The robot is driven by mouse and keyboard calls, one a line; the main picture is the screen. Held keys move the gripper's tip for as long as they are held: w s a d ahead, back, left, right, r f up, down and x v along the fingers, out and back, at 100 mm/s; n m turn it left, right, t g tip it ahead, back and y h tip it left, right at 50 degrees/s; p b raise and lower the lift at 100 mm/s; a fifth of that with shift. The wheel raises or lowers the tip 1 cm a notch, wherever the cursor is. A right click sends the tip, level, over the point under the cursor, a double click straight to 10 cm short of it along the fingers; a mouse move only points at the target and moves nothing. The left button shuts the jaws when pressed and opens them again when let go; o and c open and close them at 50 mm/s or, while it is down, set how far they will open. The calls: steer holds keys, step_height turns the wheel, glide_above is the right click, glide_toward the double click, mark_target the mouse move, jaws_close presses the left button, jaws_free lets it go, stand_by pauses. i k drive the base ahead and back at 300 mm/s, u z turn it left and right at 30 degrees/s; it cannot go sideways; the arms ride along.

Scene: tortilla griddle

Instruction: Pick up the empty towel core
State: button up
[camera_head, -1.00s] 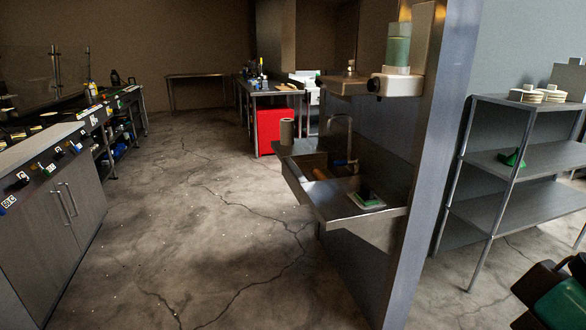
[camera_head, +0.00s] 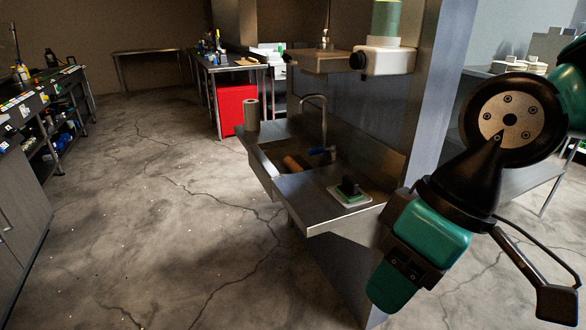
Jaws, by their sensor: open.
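A pale beige upright tube (camera_head: 252,117) stands on the far left corner of the metal sink counter (camera_head: 262,134). It has the look of the empty towel core, with what seems an open top. An orange-brown cylinder (camera_head: 293,163) lies in the sink basin; I cannot tell exactly what it is. My gripper (camera_head: 530,268) is at the lower right, near the camera and well apart from the tube. It is open and holds nothing that I can see. One black finger shows; the rest is hidden by my teal and black arm.
A faucet (camera_head: 318,120) rises behind the basin. A green-and-black scrubber (camera_head: 350,190) lies on the near drainboard. A grey partition (camera_head: 436,110) stands right of the sink, with shelving (camera_head: 497,68) beyond. A red bin (camera_head: 236,108) is farther back. The cracked floor on the left is clear.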

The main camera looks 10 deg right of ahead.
mark_target(291, 164)
steer(key=z, duration=0.05)
steer(key=i, duration=1.3)
steer(key=u, duration=0.55)
steer(key=i, duration=0.7)
steer(key=u, duration=0.45)
